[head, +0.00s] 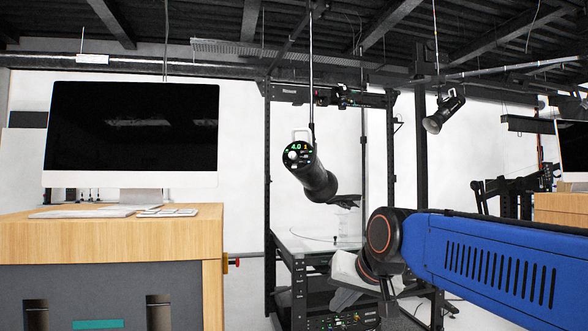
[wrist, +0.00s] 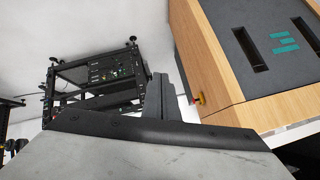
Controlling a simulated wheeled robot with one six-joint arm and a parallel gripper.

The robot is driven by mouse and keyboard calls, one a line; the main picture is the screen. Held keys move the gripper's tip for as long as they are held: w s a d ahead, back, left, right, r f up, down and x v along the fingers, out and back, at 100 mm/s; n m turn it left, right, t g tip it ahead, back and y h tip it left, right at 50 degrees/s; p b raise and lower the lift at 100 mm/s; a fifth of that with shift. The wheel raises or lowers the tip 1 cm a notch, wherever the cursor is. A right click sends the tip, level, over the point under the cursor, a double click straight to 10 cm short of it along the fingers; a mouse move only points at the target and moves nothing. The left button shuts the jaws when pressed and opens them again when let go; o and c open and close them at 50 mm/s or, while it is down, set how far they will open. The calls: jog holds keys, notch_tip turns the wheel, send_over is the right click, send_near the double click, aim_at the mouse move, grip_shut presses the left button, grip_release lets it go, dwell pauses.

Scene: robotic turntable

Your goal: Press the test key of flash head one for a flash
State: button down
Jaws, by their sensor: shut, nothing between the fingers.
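A black flash head (head: 313,172) hangs from a pole in the middle of the head view. Its round back panel (head: 298,156) faces me, with a lit green "4.0", an orange "1", a pale knob and small keys too small to read. A second flash head (head: 443,112) hangs further right and back. My gripper shows in the wrist view (wrist: 160,90), its dark fingers shut together and empty. No flash head shows in the wrist view. In the head view my blue arm reaches in from the right, below and apart from the flash head; the fingertips cannot be made out there.
A wooden desk (head: 120,232) with a monitor (head: 134,130) and keyboard stands at left. A black rack frame (head: 268,190) with a glass turntable (head: 325,243) stands behind the arm. A red-and-yellow button (head: 234,262) sticks out from the desk's side. Space before the panel looks clear.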

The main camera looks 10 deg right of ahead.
aim_at(294, 167)
jog(key=w+a+r+m+t+y, duration=0.1)
jog(key=w+a+r+m+t, duration=0.1)
jog(key=w+r, duration=1.3)
jog(key=w+a+r+m+t+y, duration=0.1)
jog(key=w+a+r+m+t, duration=0.2)
jog(key=w+r, duration=1.2)
notch_tip(294, 167, up, 5)
jog(key=shift+w+a+f+m+t, duration=0.15)
jog(key=shift+a+m+t, duration=0.15)
jog(key=shift+m+t, duration=0.65)
jog(key=shift+w+d+f, duration=0.5)
jog(key=shift+w+d, duration=0.25)
jog(key=shift+w, duration=0.4)
jog(key=shift+w+d+f, duration=0.45)
jog(key=shift+w+d, duration=0.3)
jog(key=shift+w, duration=0.45)
jog(key=shift+w+d+f, duration=0.5)
jog(key=shift+w+d, duration=0.25)
jog(key=shift+w, duration=0.4)
jog(key=shift+w+d, duration=0.1)
jog(key=shift+w, duration=0.05)
jog(key=shift+w+d+f, duration=0.1)
jog(key=shift+w+f, duration=0.05)
jog(key=shift+w, duration=0.05)
jog(key=shift+w+d+f, duration=0.1)
jog(key=shift+w+d, duration=0.1)
jog(key=shift+w, duration=0.05)
jog(key=shift+s+a+r, duration=0.25)
jog(key=shift+s+a, duration=0.15)
jog(key=shift+s, duration=0.2)
